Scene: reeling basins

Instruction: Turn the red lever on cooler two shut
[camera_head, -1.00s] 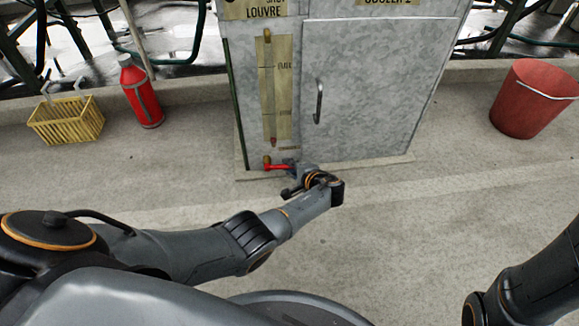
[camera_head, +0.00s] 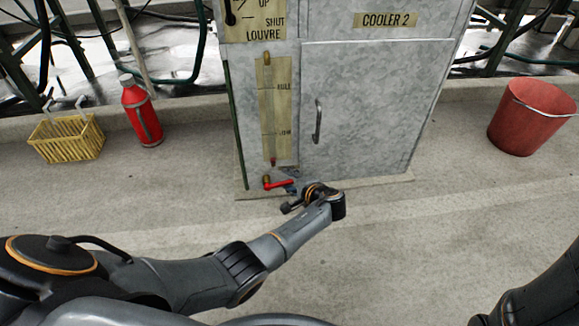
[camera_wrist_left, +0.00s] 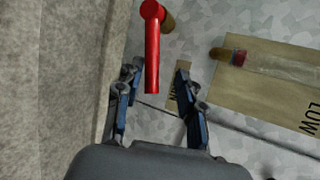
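Cooler two (camera_head: 372,110) is a grey mottled cabinet with a "COOLER 2" label. Its red lever (camera_head: 279,184) sits low on the front, below the level gauge, and points right from a brass pivot. My left gripper (camera_head: 290,187) is at the lever's free end and partly covers it. In the left wrist view the red lever (camera_wrist_left: 152,55) reaches down between the two spread fingers of my left gripper (camera_wrist_left: 158,76). Gaps show on both sides, so the fingers are open around its end, not clamped. My right gripper is out of view.
A gauge strip (camera_head: 273,110) and a door handle (camera_head: 318,120) are on the cabinet front. A red bottle (camera_head: 141,110) and a yellow basket (camera_head: 66,138) stand left, a red bucket (camera_head: 530,118) right. The floor before the cabinet is clear.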

